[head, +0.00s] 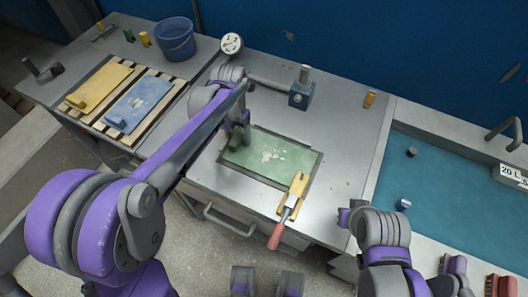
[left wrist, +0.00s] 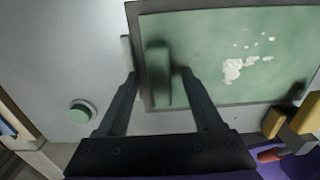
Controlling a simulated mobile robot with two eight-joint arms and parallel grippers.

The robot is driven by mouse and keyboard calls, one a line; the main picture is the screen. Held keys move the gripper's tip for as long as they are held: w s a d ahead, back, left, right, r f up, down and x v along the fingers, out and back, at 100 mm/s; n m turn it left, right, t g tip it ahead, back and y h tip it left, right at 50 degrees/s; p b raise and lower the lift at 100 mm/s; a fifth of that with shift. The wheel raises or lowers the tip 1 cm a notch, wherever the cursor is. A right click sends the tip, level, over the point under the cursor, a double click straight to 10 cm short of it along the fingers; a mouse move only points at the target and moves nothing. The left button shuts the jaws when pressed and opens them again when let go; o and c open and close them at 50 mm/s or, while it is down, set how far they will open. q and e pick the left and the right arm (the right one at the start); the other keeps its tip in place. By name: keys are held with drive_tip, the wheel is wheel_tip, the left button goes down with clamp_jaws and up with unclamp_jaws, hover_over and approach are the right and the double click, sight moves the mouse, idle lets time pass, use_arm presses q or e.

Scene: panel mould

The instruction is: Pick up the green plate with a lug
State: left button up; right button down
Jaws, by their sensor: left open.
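The green plate (head: 268,160) lies flat in a dark-edged frame in the steel worktop, with pale worn patches on its face. It also shows in the left wrist view (left wrist: 205,35). Its upright green lug (left wrist: 158,72) is near the plate's left end. My left gripper (head: 240,138) is over that end, in the left wrist view (left wrist: 161,75) with its fingers apart and the lug between them; I cannot tell whether they touch it. In the head view the gripper partly hides the lug. My right gripper (head: 349,216) is off the worktop's right front, its jaws unclear.
A yellow-headed tool with a red handle (head: 275,236) lies over the plate's right front corner. A blue block with a post (head: 301,94) stands behind. Yellow (head: 107,80) and blue (head: 140,105) plates lie on slats at left. A water basin (head: 450,190) is at right.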

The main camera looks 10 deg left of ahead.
use_arm(q)
clamp_jaws()
idle(1.3)
